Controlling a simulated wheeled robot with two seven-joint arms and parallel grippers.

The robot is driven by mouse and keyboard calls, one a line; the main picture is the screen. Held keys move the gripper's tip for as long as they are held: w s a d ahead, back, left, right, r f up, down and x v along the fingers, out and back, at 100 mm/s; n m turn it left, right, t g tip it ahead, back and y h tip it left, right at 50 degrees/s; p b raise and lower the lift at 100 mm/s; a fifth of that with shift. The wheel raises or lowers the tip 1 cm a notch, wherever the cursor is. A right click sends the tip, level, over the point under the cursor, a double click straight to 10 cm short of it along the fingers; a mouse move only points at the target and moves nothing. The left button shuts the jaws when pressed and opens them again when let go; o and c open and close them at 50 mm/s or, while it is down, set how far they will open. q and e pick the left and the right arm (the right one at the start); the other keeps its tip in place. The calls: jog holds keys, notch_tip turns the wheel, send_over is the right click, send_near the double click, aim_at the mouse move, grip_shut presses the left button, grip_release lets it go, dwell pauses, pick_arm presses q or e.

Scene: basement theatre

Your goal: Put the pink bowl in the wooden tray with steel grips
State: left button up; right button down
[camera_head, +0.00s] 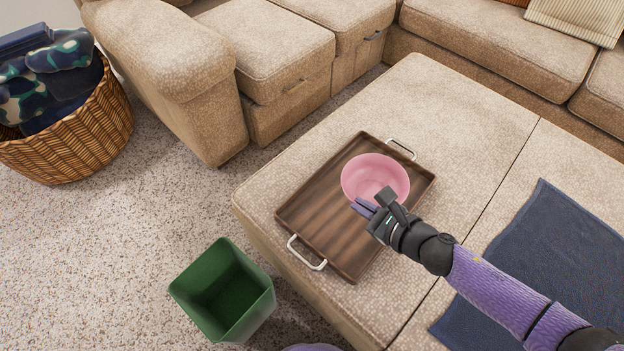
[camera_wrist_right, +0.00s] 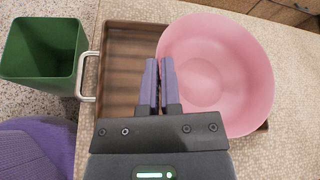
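The pink bowl (camera_head: 372,172) is upright over the right part of the wooden tray (camera_head: 310,216). I cannot tell whether its base touches the tray floor. My right gripper (camera_head: 364,207) is at the bowl's near rim. In the right wrist view the fingers (camera_wrist_right: 160,72) are almost together, with the rim of the bowl (camera_wrist_right: 222,75) between them. The brown tray shows there too (camera_wrist_right: 128,55), partly hidden by the bowl and gripper. Its steel grips are at the near left (camera_head: 307,253) and far right (camera_head: 402,148). My left gripper is not in view.
The tray lies on a beige ottoman (camera_head: 455,115). A dark blue towel (camera_head: 560,255) lies to its right. A green bin (camera_head: 224,290) stands on the carpet in front. A wicker basket (camera_head: 75,135) with cloths is at the left, and a beige sofa (camera_head: 265,50) is behind.

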jog(key=f+b, duration=0.2)
jog(key=f, duration=0.1)
jog(key=f+b, duration=0.3)
jog(key=f, duration=0.1)
jog(key=a+f+b, duration=0.1)
jog(key=f+b, duration=0.2)
jog(key=shift+w+f, duration=0.1)
jog(key=shift+f, duration=0.3)
jog(key=shift+d+r, duration=0.1)
jog(key=shift+r, duration=0.3)
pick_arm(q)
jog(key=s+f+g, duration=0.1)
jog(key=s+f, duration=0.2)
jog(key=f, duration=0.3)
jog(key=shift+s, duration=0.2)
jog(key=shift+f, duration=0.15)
pick_arm(e)
jog(key=shift+f, duration=0.15)
jog(key=c, duration=1.3)
grip_release()
jog(key=o, duration=0.5)
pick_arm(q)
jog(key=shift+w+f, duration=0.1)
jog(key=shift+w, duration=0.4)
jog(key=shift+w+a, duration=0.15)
